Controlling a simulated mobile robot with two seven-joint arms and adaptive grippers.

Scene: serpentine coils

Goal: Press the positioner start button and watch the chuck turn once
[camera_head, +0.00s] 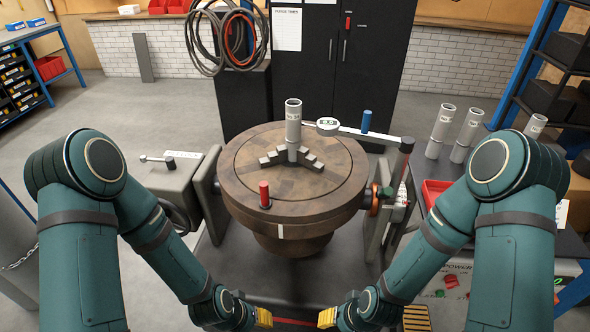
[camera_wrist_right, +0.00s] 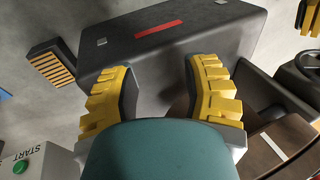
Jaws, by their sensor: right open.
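The round brown chuck table (camera_head: 250,175) of the positioner stands in the middle of the head view. Its grey jaws (camera_head: 290,154) sit around an upright metal pipe (camera_head: 293,122). A green start button (camera_wrist_right: 21,166) on a light box, labelled START, shows at the lower left of the right wrist view. My right gripper (camera_head: 327,317) is low in front of the positioner. In its wrist view its yellow-padded fingers (camera_wrist_right: 162,80) are apart with nothing between them, away from the button. My left gripper (camera_head: 264,317) is beside it; its finger opening is unclear.
A red peg (camera_head: 264,195) stands on the table's front rim. A gauge arm (camera_head: 365,134) reaches over the table from the right. Several upright pipes (camera_head: 440,131) and a red tray (camera_head: 432,190) are on the right bench. A yellow-and-black striped block (camera_wrist_right: 51,62) is near the right gripper.

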